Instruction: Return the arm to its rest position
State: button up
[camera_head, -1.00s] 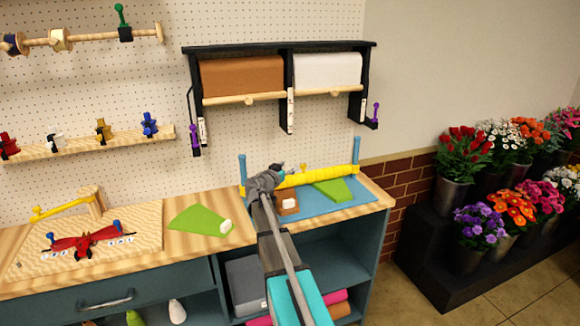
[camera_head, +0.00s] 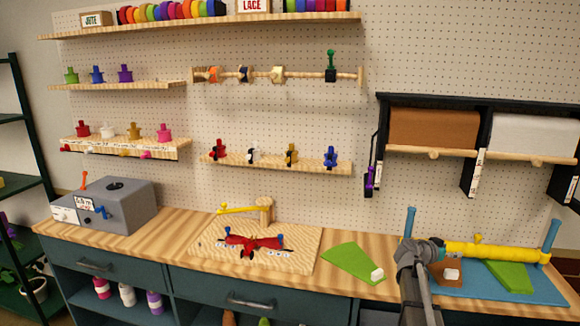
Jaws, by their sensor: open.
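My arm reaches up from the bottom edge at the right. My gripper (camera_head: 428,244) is at its far end, over the workbench, in front of the blue mat (camera_head: 555,290). It is seen from behind and small, and my wrist hides most of its fingers. It is open, and nothing shows held in it. A brown block with a white part (camera_head: 451,274) is just right of it in the picture. Whether they touch cannot be told.
A green wedge (camera_head: 345,262) lies on the bench (camera_head: 180,222) left of my arm. A yellow roll (camera_head: 495,251) and blue posts stand at the right. A wooden board (camera_head: 210,245) bears a red tool. A grey machine (camera_head: 125,205) stands left. Shelves line the pegboard above.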

jog(key=s+a+f+n+g+y, duration=0.1)
jog(key=s+a+f+n+y, duration=0.3)
jog(key=s+a, duration=0.3)
jog(key=s+a+f+n+g+y+p, duration=0.1)
jog(key=s+a+f+n+y, duration=0.3)
jog(key=a, duration=1.2)
jog(key=s+a+f+n+g+y+p, duration=0.1)
jog(key=s+a+f+n+g+y, duration=0.2)
jog(key=s+a+y, duration=0.3)
jog(key=s+a+f+n, duration=0.1)
jog(key=s+a, duration=0.4)
jog(key=shift+s+a+n, duration=0.25)
jog(key=shift+a+n, duration=0.15)
jog(key=shift+f, duration=0.1)
